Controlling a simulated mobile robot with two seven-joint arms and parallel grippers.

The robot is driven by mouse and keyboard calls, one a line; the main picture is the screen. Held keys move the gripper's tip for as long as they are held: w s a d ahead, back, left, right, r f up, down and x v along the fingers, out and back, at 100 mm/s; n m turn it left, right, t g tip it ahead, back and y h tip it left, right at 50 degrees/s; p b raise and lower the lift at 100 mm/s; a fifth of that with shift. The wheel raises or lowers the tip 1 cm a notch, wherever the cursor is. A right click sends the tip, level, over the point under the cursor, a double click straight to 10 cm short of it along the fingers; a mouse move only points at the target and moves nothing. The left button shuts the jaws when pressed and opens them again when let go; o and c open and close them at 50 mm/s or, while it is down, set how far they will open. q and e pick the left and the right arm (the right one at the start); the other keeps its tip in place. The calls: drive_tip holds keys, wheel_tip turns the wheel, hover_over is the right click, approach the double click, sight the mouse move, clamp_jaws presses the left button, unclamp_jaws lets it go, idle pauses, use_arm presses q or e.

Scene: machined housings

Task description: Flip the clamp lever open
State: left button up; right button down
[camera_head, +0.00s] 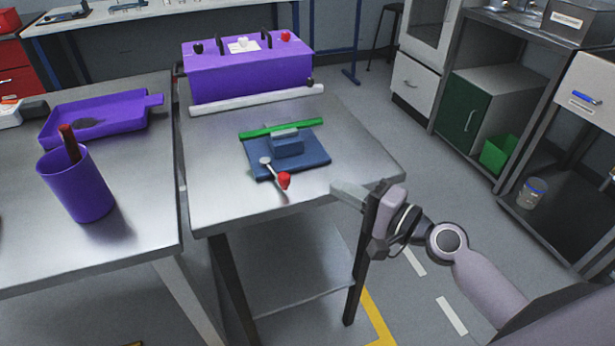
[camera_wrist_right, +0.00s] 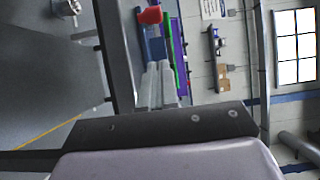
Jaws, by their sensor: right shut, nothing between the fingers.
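The clamp is a blue fixture (camera_head: 315,157) with a raised block, lying on the steel table (camera_head: 225,205). Its metal lever (camera_head: 273,172) lies low at the front of the base, and its red knob (camera_head: 284,180) points toward the table's front edge. The red knob also shows in the right wrist view (camera_wrist_right: 150,15), beyond the fingertips. A green bar (camera_head: 262,131) lies along the clamp's rear. My right gripper (camera_head: 337,188) is shut and empty, right of the knob near the table's front-right edge, apart from the lever. My left gripper is not in view.
A purple box (camera_head: 240,72) with knobs stands at the back of the table, with a white bar (camera_head: 257,100) before it. On the left table are a purple cup (camera_head: 76,190) and a purple tray (camera_head: 130,117). The table's front-left surface is clear.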

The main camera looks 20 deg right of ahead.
sight(306, 199)
drive_tip(key=w+a, duration=0.1)
drive_tip(key=w+a+p, duration=0.1)
drive_tip(key=a, duration=0.1)
drive_tip(key=w+a+p, duration=0.1)
drive_tip(key=a, duration=0.1)
drive_tip(key=shift+w+r, duration=0.1)
drive_tip(key=shift+w, duration=0.15)
drive_tip(key=shift+w+a, duration=0.1)
drive_tip(key=shift+a, duration=0.35)
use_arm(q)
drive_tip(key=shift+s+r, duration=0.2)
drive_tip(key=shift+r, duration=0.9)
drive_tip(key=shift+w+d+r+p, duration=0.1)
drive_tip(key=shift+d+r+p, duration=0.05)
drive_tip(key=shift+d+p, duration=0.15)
use_arm(e)
drive_tip(key=shift+a, duration=0.15)
